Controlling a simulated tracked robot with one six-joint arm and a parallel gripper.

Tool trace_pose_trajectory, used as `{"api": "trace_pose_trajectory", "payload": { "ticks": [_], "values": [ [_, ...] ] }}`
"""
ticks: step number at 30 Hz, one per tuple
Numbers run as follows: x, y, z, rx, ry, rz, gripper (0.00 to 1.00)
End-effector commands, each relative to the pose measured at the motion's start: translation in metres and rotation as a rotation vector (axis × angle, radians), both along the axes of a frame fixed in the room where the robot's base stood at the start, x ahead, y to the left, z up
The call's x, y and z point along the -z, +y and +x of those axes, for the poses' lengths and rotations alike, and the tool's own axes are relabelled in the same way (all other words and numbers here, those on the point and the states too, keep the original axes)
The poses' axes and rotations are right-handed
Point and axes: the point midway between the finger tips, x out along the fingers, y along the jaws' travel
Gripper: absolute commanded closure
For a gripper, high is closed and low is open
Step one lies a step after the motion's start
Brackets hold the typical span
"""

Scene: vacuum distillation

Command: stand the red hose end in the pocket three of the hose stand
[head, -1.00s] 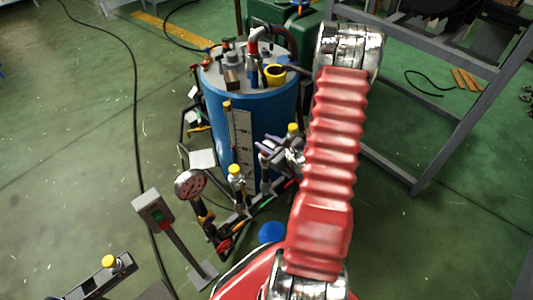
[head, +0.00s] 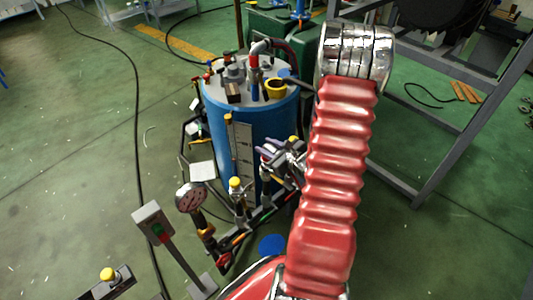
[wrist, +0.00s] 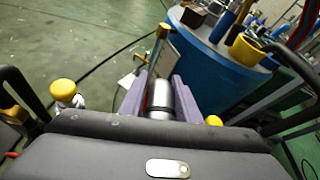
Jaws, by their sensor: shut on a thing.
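My gripper (head: 277,153) shows in the head view beside the front of the blue tank, with its purple fingers. In the wrist view, my gripper (wrist: 160,85) is shut on a silver cylinder (wrist: 160,98) with a dark band, which I take for the hose end. No red shows on it there. It is held off the floor, apart from the tank top. In the head view it is too small to make out. I cannot pick out the hose stand or its pocket three for certain in either view.
The blue tank (head: 222,125) carries a yellow cup (head: 276,88), a bent red pipe (head: 261,46) and small blocks on its lid. A gauge (head: 191,197) and a switch box (head: 153,224) stand left. A grey frame (head: 460,135) stands right.

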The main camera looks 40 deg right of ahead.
Motion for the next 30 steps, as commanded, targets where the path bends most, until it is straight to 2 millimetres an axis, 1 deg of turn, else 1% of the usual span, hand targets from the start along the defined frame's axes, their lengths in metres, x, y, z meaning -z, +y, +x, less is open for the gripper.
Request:
{"api": "trace_pose_trajectory", "payload": {
  "ticks": [1, 6, 12, 18, 30],
  "values": [
    [-0.009, -0.001, 0.000, 0.000, -0.003, -0.004, 1.00],
    [-0.031, -0.001, 0.000, 0.000, -0.003, -0.004, 1.00],
    [-0.048, 0.000, 0.000, 0.000, -0.002, -0.001, 1.00],
    [-0.053, 0.000, 0.000, 0.000, 0.000, -0.001, 1.00],
    [-0.054, 0.000, 0.000, 0.000, -0.001, 0.000, 1.00]
  ]
}}
